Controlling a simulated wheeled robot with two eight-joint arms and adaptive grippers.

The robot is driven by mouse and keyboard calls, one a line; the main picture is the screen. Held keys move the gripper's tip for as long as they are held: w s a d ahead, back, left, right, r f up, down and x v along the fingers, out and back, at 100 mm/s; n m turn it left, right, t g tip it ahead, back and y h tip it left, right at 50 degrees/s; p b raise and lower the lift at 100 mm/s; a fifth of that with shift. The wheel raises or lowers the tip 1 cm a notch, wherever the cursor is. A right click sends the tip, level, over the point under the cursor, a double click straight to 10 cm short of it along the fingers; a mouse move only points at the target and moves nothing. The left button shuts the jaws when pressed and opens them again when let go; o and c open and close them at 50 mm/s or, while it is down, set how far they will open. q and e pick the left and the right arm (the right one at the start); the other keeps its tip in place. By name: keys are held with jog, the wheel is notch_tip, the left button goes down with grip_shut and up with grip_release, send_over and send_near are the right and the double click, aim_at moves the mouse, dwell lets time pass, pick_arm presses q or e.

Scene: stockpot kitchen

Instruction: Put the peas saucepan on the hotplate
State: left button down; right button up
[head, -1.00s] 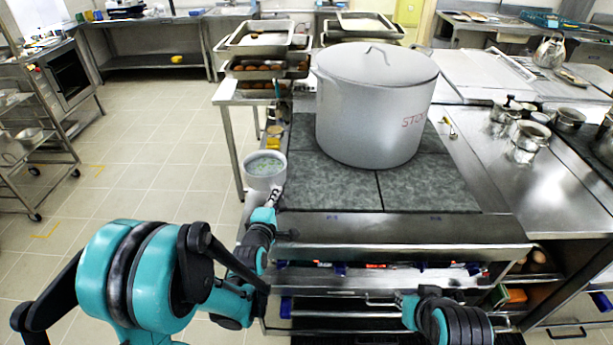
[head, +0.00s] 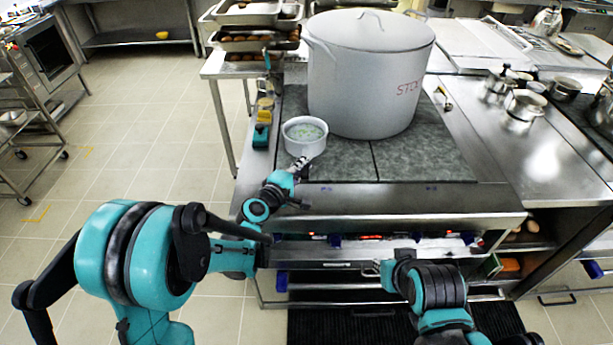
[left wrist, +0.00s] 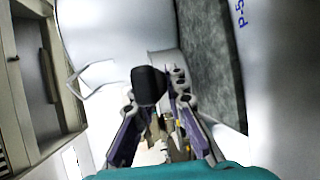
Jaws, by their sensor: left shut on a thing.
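The peas saucepan (head: 304,138) is a small pale pan with green peas in liquid. In the head view it is upright at the left part of the dark grey stone-like hotplate (head: 420,165), left of the stockpot. I cannot tell whether it touches the surface. My left gripper (head: 300,167) is shut on its handle at the near side. In the left wrist view the fingers close around a dark handle end (left wrist: 149,86), and the dark hotplate surface (left wrist: 212,50) lies to the right. My right arm is low at the front of the stove; its fingers cannot be made out.
The big lidded stockpot (head: 362,85) stands on the hotplate, close to the saucepan's right. Small jars and a teal-and-dark item (head: 261,133) stand along the left edge. A rack of trays (head: 250,40) is behind left. The hotplate's front right is bare.

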pick_arm(q)
jog(key=shift+f+b, duration=0.85)
jog(key=shift+f, duration=1.35)
jog(key=c, duration=1.6)
grip_release()
jog(key=shift+s, duration=0.1)
jog(key=shift+o, duration=0.2)
jog(key=shift+s+a+r, duration=0.1)
jog(key=shift+s+r, duration=0.05)
jog(key=shift+r, duration=0.05)
jog(key=s+a+r+m+g+y+p, duration=0.1)
jog(key=s+a+m+g+y, duration=0.2)
jog(key=s, duration=1.2)
jog(key=s+a+r+m+g+y, duration=0.1)
jog(key=s+a+m+g+y, duration=0.3)
jog(key=s+a+m, duration=0.6)
jog(key=s+a, duration=0.4)
jog(key=s, duration=0.1)
jog(key=shift+s+r+y+p, duration=0.15)
jog(key=shift+r+y+p, duration=0.25)
